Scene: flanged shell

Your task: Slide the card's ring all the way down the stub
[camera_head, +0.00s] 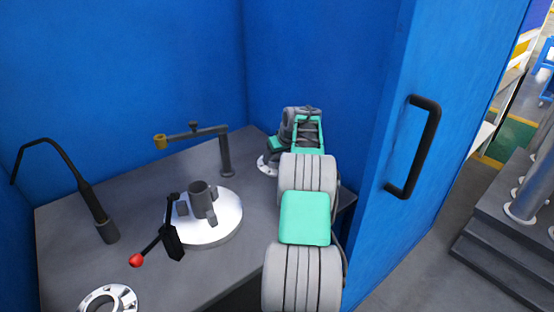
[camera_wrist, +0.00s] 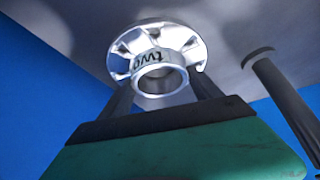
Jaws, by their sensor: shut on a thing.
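I cannot make out a card with a ring, and no piece is clearly the stub. My gripper (camera_wrist: 160,95) is shut on the collar of a silver flanged part (camera_wrist: 153,82) marked "two". The part's ribbed flange lies beyond the fingertips, against the grey surface behind it; I cannot tell whether they touch. In the head view its bright rim (camera_head: 264,165) shows at the back right of the table, mostly hidden by my arm. A dark upright cylinder (camera_wrist: 284,100) stands to the right in the wrist view, apart from the fingers.
On the grey table (camera_head: 75,215) a post with a yellow-tipped swing arm (camera_head: 226,158) stands left of my gripper. A grey cup-like fixture (camera_head: 201,197) sits on a white disc. A red-knobbed lever (camera_head: 136,260), gooseneck (camera_head: 88,197) and silver flange (camera_head: 108,297) are further left. Blue walls close in.

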